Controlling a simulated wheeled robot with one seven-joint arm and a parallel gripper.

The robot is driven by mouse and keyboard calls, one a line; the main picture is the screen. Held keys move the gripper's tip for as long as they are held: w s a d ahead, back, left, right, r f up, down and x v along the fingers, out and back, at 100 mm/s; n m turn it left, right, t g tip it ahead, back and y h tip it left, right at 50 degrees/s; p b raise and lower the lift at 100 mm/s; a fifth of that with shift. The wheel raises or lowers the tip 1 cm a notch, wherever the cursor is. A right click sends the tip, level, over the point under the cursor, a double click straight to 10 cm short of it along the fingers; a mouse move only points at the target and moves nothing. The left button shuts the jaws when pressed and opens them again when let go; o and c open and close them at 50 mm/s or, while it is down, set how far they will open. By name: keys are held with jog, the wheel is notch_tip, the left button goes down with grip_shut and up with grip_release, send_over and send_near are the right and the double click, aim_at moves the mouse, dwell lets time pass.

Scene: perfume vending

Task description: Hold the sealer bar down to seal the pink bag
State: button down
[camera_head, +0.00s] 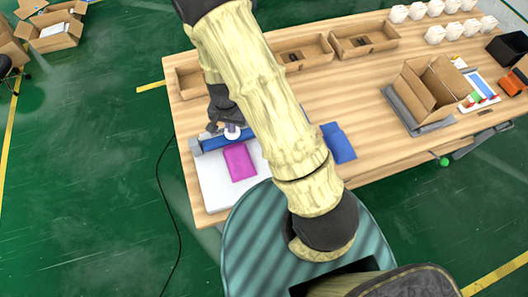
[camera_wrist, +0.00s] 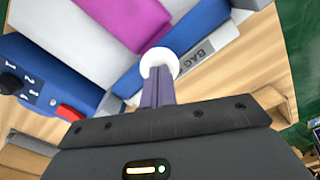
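The pink bag (camera_head: 239,162) lies flat on a white surface (camera_head: 215,192) with one end at the sealer; it also shows at the top of the wrist view (camera_wrist: 138,20). The bag sealer (camera_head: 208,143) has a blue bar with grey ends. A white round knob (camera_wrist: 160,61) sits on the bar and shows in the head view too (camera_head: 232,132). My gripper (camera_wrist: 158,88) has its fingers close together, their tips at the knob, overlapping it in the wrist view. Whether they grip or only press it is hidden. The bar looks low, near the base.
A dial and red switch (camera_wrist: 69,113) are on the sealer's body. A blue pouch (camera_head: 338,143) lies right of my arm. Cardboard trays (camera_head: 363,40) line the back; an open box (camera_head: 430,90) stands right. The table's middle right is clear.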

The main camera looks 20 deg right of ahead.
jog(key=shift+s+f, duration=0.2)
jog(key=shift+s, duration=0.1)
jog(key=r+p, duration=0.3)
jog(key=r, duration=0.1)
jog(key=shift+w, duration=0.25)
notch_tip(320, 180, up, 5)
jog(key=p, duration=0.5)
jog(key=shift+r, duration=0.15)
dwell(0.5)
jog(key=s+d+r+n+t+b, duration=0.1)
jog(key=s+d+r+n, duration=0.2)
jog(key=r, duration=0.4)
jog(key=s+d+r+n+t+b, duration=0.1)
jog(key=s+d+r+n+b, duration=0.1)
jog(key=s+d+r, duration=0.4)
notch_tip(320, 180, up, 3)
jog(key=shift+s+f+n+t, duration=0.2)
jog(key=shift+s+n+t, duration=0.1)
jog(key=shift+s+n, duration=0.3)
